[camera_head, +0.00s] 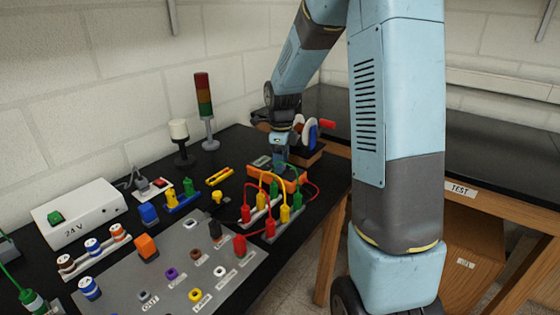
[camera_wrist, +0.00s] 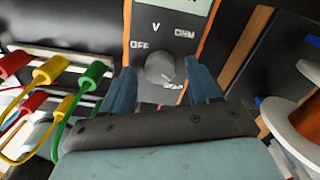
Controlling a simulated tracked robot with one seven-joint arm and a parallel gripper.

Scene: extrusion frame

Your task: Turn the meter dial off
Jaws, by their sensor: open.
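The meter is an orange-edged box with a grey face (camera_wrist: 141,20); in the head view its orange body (camera_head: 290,183) lies on the black bench below my gripper. Its round grey dial (camera_wrist: 159,67) sits among white labels reading OFF at left, V at top and OHM at right. A further label below the dial is too small to read surely. My gripper (camera_wrist: 161,78) is open, with one blue finger on each side of the dial. I cannot tell whether the fingers touch it or which way the dial points. The head view shows my gripper (camera_head: 279,158) pointing down over the meter.
Red, yellow and green plugs (camera_wrist: 45,72) with looping cables stand close left of my gripper in the wrist view. A spool (camera_wrist: 305,120) is close at right. In the head view, a grey socket panel (camera_head: 180,260) and a white 24 V box (camera_head: 80,213) lie left.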

